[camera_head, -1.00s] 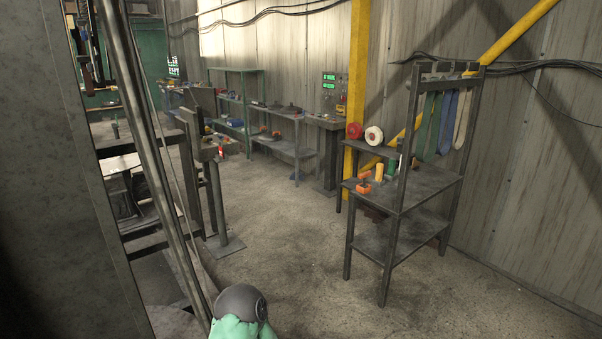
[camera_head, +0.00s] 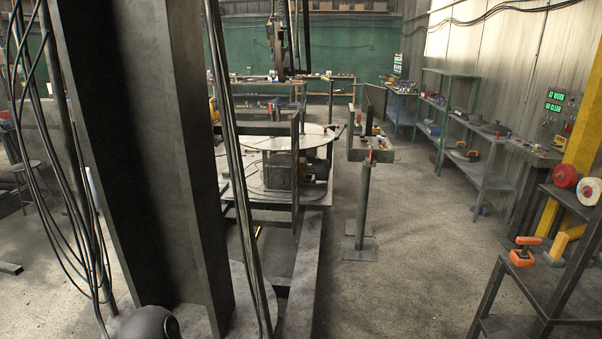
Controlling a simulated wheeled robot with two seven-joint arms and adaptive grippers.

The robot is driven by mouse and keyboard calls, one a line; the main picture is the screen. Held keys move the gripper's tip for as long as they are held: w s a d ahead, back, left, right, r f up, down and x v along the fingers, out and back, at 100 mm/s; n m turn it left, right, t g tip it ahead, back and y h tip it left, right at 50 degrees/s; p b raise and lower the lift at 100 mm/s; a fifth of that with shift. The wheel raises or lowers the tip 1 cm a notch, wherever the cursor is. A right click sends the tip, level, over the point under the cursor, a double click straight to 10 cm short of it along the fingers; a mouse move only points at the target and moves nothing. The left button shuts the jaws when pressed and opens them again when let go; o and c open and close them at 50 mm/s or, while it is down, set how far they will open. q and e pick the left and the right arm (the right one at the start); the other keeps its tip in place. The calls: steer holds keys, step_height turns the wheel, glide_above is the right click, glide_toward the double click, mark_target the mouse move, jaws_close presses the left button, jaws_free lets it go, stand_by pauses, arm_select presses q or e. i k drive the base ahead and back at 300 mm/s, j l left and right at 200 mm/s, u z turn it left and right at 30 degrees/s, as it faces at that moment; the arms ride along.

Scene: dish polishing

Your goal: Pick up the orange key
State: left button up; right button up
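I cannot pick out a key for certain. An orange object (camera_head: 522,256) sits on the top of the dark metal rack (camera_head: 568,275) at the right, with an orange-red bar-shaped part (camera_head: 529,240) just behind it. They are too small to tell whether either is the key. Neither of my grippers is in view. Only a dark rounded part of my own arm shows at the bottom left edge.
A thick dark steel column (camera_head: 140,150) with hanging cables blocks much of the left. Right of it are a round table (camera_head: 285,137) with machinery and a stand on a post (camera_head: 361,205). Bare floor (camera_head: 425,250) lies between the stand and the right-hand racks.

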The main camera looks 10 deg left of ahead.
mark_target(528, 241)
steer(key=k+l+u, duration=0.1)
steer(key=l+u, duration=0.35)
steer(key=l, duration=0.6)
steer(key=z, duration=1.7)
steer(key=i+j+z, duration=0.2)
steer(key=z, duration=0.25)
steer(key=i+j+z, duration=0.2)
steer(key=z, duration=0.25)
steer(key=i+j+z, duration=0.15)
steer(key=j+z, duration=0.25)
